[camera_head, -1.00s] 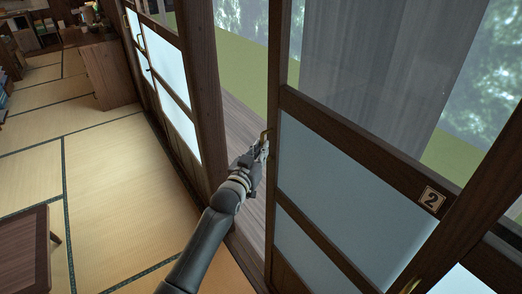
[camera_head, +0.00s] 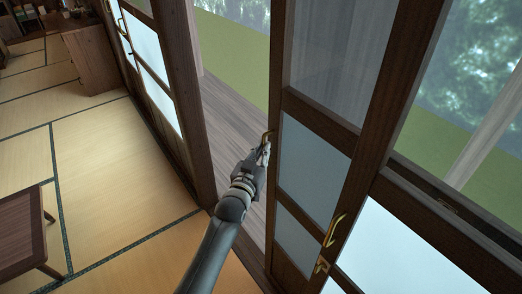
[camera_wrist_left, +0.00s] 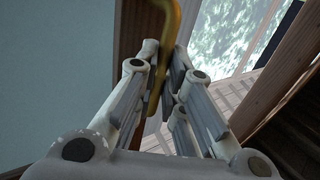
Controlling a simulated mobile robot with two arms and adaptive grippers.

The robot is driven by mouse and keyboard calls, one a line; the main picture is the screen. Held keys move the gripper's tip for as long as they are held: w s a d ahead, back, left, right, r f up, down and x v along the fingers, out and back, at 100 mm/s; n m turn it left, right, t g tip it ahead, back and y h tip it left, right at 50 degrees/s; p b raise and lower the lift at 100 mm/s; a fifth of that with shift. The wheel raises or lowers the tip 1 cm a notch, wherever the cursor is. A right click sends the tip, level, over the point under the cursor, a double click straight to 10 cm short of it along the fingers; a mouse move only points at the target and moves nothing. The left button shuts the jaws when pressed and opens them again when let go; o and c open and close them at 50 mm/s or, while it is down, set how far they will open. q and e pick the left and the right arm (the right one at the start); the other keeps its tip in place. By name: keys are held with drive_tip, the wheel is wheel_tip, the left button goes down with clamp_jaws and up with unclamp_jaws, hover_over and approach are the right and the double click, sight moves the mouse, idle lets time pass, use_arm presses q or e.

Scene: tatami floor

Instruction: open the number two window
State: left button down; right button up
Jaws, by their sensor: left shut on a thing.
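The number two window (camera_head: 312,163) is a dark wood sliding frame with clear glass above and frosted panes below. It stands partly open, with a gap between its left edge and the wooden post. Its right part is overlapped by the neighbouring panel's frame. A brass handle (camera_head: 268,136) is on its left edge; the handle also shows in the left wrist view (camera_wrist_left: 167,35). My left gripper (camera_head: 262,152) is shut on this handle, with the handle between its fingers in the left wrist view (camera_wrist_left: 162,88). My right gripper is not in view.
A dark wooden post (camera_head: 183,90) stands left of the gap. Wooden planks (camera_head: 225,120) and green ground lie outside. The neighbouring panel (camera_head: 395,240) has a brass handle (camera_head: 334,230). A low table (camera_head: 20,230) is at the left on open tatami (camera_head: 105,180).

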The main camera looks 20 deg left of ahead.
use_arm(q)
drive_tip(key=shift+d, duration=0.2)
drive_tip(key=c, duration=1.8)
unclamp_jaws()
drive_tip(key=shift+s, duration=0.1)
drive_tip(key=s, duration=1.2)
drive_tip(key=shift+a, duration=0.4)
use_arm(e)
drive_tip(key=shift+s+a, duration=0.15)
